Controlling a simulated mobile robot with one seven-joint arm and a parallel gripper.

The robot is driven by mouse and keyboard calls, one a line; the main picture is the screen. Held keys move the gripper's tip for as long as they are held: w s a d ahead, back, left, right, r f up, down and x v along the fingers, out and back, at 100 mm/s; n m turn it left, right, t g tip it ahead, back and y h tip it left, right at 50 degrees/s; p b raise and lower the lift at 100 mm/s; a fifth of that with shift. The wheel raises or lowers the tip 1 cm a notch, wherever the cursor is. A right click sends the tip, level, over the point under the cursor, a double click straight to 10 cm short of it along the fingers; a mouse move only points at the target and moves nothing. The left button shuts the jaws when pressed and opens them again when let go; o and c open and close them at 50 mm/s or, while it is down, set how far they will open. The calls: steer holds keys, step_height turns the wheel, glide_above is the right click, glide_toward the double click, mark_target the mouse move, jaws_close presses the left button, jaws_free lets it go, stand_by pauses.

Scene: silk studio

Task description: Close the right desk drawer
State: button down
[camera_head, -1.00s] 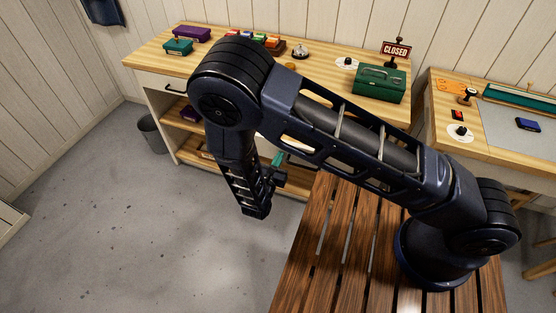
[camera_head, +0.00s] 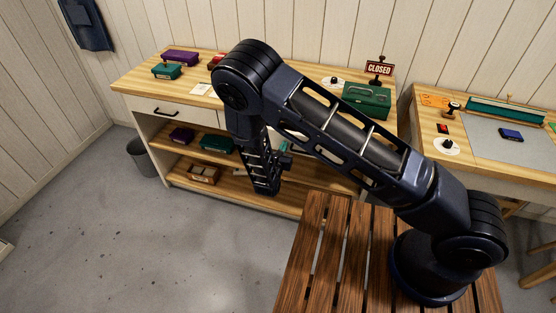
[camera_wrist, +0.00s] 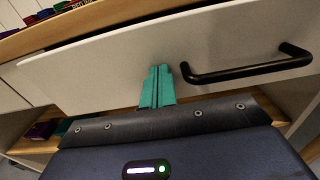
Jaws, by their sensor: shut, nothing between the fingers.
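The right desk drawer's pale front (camera_wrist: 215,45) fills much of the wrist view, with a black bar handle (camera_wrist: 245,70) at its right. In the head view my arm hides most of this drawer, and how far it stands out is hard to judge. My gripper (camera_wrist: 158,72) has two teal fingers, shut together and empty. They point at the drawer front just left of the handle; whether they touch it I cannot tell. In the head view a bit of teal at my gripper (camera_head: 284,146) shows in front of the desk (camera_head: 130,85).
The left drawer (camera_head: 180,110) looks shut. Below are open shelves with a purple box (camera_head: 182,135) and a green box (camera_head: 216,144). A green cash box (camera_head: 367,100) and CLOSED sign (camera_head: 380,68) stand on top. A bin (camera_head: 143,156) is at the left; the floor before the desk is clear.

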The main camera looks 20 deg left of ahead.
steer(key=w, duration=0.5)
steer(key=shift+w, duration=0.35)
steer(key=shift+w+r, duration=0.1)
steer(key=shift+w, duration=0.2)
steer(key=shift+w+r, duration=0.1)
steer(key=s, duration=1.5)
steer(key=shift+f, duration=0.2)
